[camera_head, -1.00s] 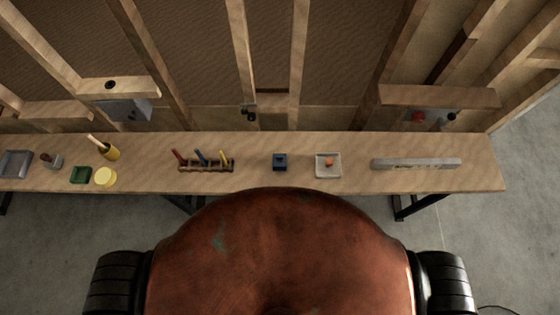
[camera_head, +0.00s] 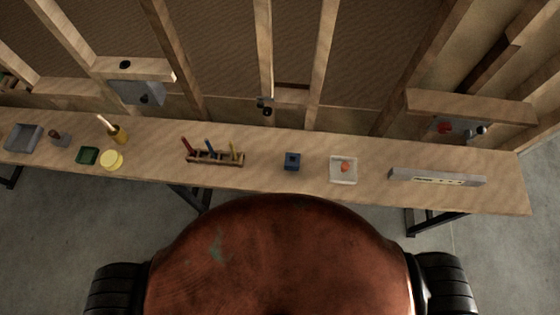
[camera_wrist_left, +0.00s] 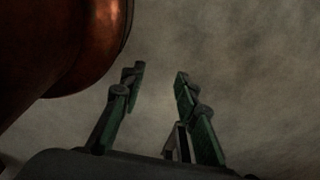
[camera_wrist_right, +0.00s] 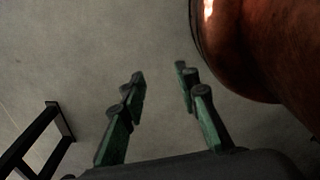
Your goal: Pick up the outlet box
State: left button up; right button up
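My left gripper (camera_wrist_left: 158,72) is open and empty above bare floor in the left wrist view. My right gripper (camera_wrist_right: 160,72) is open and empty above the floor in the right wrist view. Neither gripper shows in the head view, so both are away from the box.
A tool rack (camera_head: 215,157), a white tray (camera_head: 334,180) with an orange item and a grey level (camera_head: 437,177) share the bench. At left are a grey tray (camera_head: 23,138), a green box (camera_head: 87,156) and a yellow roll (camera_head: 111,160). Wall studs rise behind. A dark bench leg (camera_wrist_right: 50,125) stands near my right gripper.

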aim_at(292, 160)
jog(key=u, duration=1.7)
jog(key=k, duration=1.95)
jog(key=z, duration=0.3)
